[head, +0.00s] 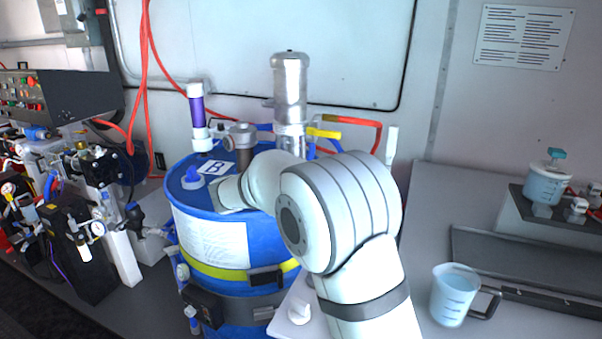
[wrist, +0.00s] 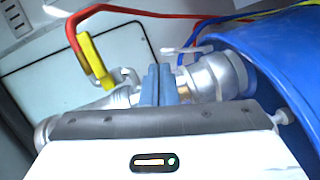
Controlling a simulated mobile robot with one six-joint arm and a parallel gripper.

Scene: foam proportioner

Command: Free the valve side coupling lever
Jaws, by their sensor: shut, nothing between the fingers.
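In the wrist view, my gripper (wrist: 158,84) is shut and empty, its two blue-grey fingers together in front of a silver pipe coupling (wrist: 220,76). A pale lever (wrist: 181,51) sticks out above the coupling, just right of the fingertips. A metal ring (wrist: 128,75) shows just left of the fingers, by a silver pipe section (wrist: 110,102). I cannot tell which of these is the valve side lever, or whether the fingers touch either. In the head view, my arm hides the gripper and the coupling; the silver pump tube (head: 290,90) rises behind.
The blue drum (head: 190,205) stands under my arm; its side also fills the wrist view's right (wrist: 285,55). A jug (head: 453,295) stands on the right bench. Hoses and fittings crowd the left.

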